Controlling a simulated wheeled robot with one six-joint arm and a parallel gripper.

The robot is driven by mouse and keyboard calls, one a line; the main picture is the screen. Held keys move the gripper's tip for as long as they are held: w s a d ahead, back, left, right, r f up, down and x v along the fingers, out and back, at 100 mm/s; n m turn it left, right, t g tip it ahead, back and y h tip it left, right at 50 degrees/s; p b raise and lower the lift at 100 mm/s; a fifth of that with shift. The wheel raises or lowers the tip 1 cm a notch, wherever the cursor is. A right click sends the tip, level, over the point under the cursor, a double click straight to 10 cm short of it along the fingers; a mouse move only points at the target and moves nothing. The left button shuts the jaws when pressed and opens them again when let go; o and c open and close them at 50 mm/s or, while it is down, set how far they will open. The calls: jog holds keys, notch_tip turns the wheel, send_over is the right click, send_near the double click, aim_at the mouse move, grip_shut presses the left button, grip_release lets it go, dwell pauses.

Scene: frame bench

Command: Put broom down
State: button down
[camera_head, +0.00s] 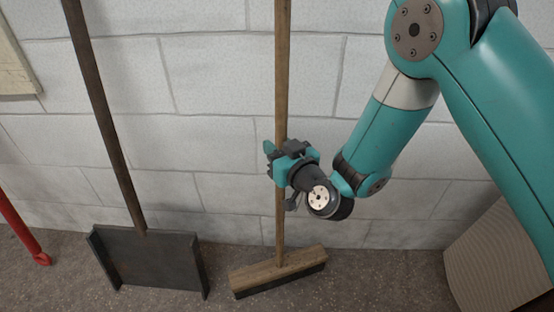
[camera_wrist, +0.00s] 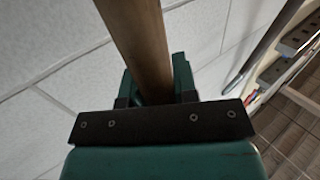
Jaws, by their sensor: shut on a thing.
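The broom (camera_head: 281,95) has a long wooden handle and a wooden head (camera_head: 277,270) with dark bristles. It stands upright with its head at the floor in front of the white block wall; I cannot tell whether the bristles touch the floor. My gripper (camera_head: 280,160) is shut on the handle, some way above the head. In the wrist view the handle (camera_wrist: 142,45) runs up between the gripper's fingers (camera_wrist: 155,88), which are partly hidden behind a dark plate.
A dark dustpan (camera_head: 150,258) with a long handle stands left of the broom. A red tool (camera_head: 22,228) is at the far left. A beige box-like thing (camera_head: 500,258) stands on the right. The wrist view shows a shelf (camera_wrist: 285,60) at right.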

jog(key=shift+f, duration=0.35)
jog(key=c, duration=0.9)
grip_release()
jog(key=shift+f, duration=0.1)
jog(key=b+v, duration=0.3)
jog(key=v, duration=0.7)
jog(key=shift+r, duration=0.4)
jog(key=shift+d+p, duration=0.15)
jog(key=shift+p, duration=0.25)
